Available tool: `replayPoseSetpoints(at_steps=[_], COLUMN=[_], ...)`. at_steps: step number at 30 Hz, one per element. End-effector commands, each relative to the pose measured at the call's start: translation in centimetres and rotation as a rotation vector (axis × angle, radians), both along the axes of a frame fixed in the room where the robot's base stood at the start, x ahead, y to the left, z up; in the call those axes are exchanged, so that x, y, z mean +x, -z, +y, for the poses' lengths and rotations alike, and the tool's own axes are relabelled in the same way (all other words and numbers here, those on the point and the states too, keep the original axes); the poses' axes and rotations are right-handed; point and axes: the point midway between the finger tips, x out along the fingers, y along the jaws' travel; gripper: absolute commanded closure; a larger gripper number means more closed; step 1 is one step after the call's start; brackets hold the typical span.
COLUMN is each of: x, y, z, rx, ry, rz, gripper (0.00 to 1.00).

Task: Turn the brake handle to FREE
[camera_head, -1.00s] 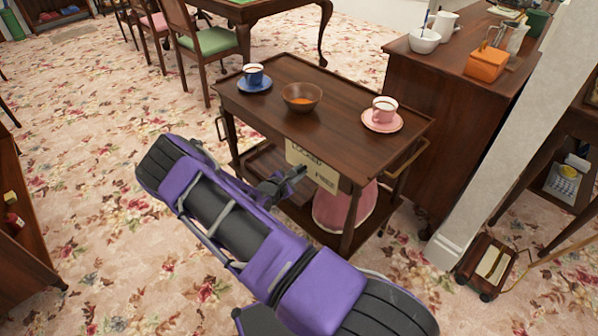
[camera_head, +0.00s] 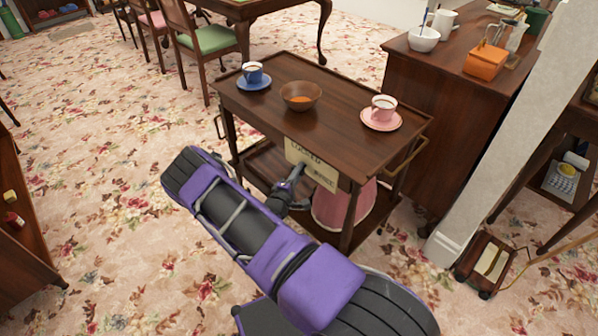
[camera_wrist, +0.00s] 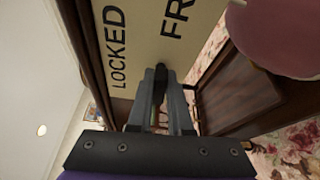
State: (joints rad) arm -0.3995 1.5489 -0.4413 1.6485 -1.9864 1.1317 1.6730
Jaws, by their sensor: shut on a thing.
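My gripper (camera_head: 297,171) is at the front of a dark wooden trolley (camera_head: 345,88), against a cream plate (camera_head: 297,151) under its top. In the wrist view the plate (camera_wrist: 150,35) reads LOCKED on the left and FREE on the right, with FREE partly cut off. The fingers (camera_wrist: 160,75) are shut on the dark brake handle (camera_wrist: 159,88), just below the plate's lettering in that view. Most of the handle is hidden between the fingers, and I cannot tell which word it points to.
A blue cup on a saucer (camera_head: 253,75), a wooden bowl (camera_head: 300,96) and a pink cup on a saucer (camera_head: 382,111) stand on the trolley. A pink object (camera_head: 345,207) sits on its lower shelf. A wooden cabinet (camera_head: 440,115) stands close on the right. Carpet is clear on the left.

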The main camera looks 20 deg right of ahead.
Motion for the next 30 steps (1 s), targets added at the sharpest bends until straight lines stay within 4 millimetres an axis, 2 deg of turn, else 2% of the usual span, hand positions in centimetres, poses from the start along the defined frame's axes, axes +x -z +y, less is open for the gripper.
replayPoseSetpoints(at_steps=[9, 23, 24, 28, 30], x=[0.03, 0.04, 0.04, 0.02, 0.02], y=[0.11, 0.08, 0.08, 0.07, 0.06], z=[0.11, 0.09, 0.09, 0.07, 0.05], rx=[0.031, 0.034, 0.034, 0.034, 0.034], ry=[-0.001, -0.001, -0.001, 0.0, 0.0], rz=[-0.081, -0.09, -0.09, -0.09, -0.09], gripper=[1.0, 1.0, 0.75, 0.53, 0.53])
